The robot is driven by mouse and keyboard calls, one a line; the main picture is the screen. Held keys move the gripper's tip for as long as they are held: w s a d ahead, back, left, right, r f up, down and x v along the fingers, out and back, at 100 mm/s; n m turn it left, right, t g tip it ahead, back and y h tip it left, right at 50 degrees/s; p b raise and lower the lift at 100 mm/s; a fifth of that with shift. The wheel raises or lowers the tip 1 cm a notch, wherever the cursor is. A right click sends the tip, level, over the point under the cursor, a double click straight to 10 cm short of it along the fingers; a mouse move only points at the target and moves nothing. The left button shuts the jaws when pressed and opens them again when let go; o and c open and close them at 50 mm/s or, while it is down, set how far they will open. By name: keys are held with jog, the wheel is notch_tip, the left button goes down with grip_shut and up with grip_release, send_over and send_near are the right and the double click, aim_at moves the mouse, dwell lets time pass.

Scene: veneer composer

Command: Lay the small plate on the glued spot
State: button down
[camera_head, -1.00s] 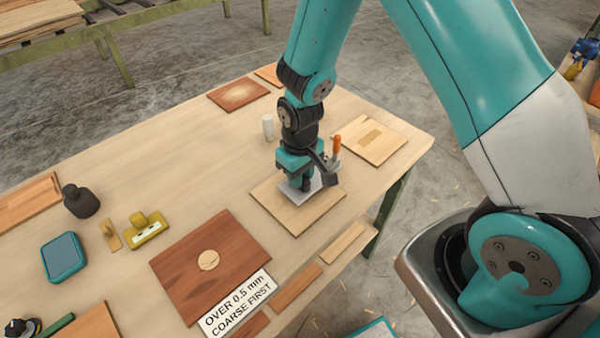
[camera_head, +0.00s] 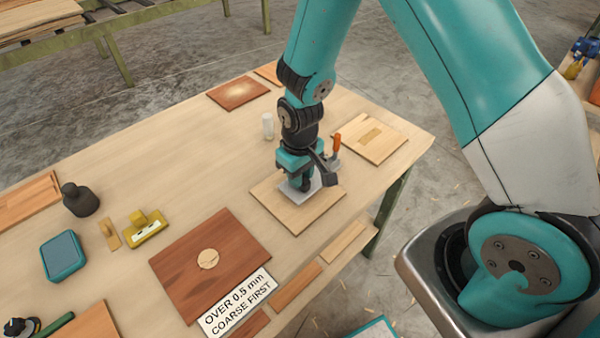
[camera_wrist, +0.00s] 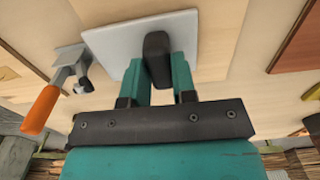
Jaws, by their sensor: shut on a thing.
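The small plate (camera_head: 314,186) is a thin pale grey sheet with a dark upright knob (camera_wrist: 157,45). It lies flat at the middle of a pale wooden board (camera_head: 283,216). Any gap between plate and board is too small to tell. My gripper (camera_head: 296,184) points down over the board, its teal fingers shut on the knob. The plate (camera_wrist: 122,52) also shows in the wrist view, reaching out to the left of the fingers. The glued spot is not visible; the plate and gripper cover the board's middle.
A patched board (camera_head: 385,149) lies to the right. A reddish board (camera_head: 181,268) and sign (camera_head: 235,303) lie at the front left.

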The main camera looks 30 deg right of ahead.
jog(key=shift+f+b, duration=0.3)
jog(key=shift+f, duration=0.15)
dwell(0.4)
jog(key=c, duration=0.8)
grip_release()
jog(key=shift+c, duration=0.2)
jog(key=shift+r+p, duration=2.9)
jog(key=shift+r, duration=0.65)
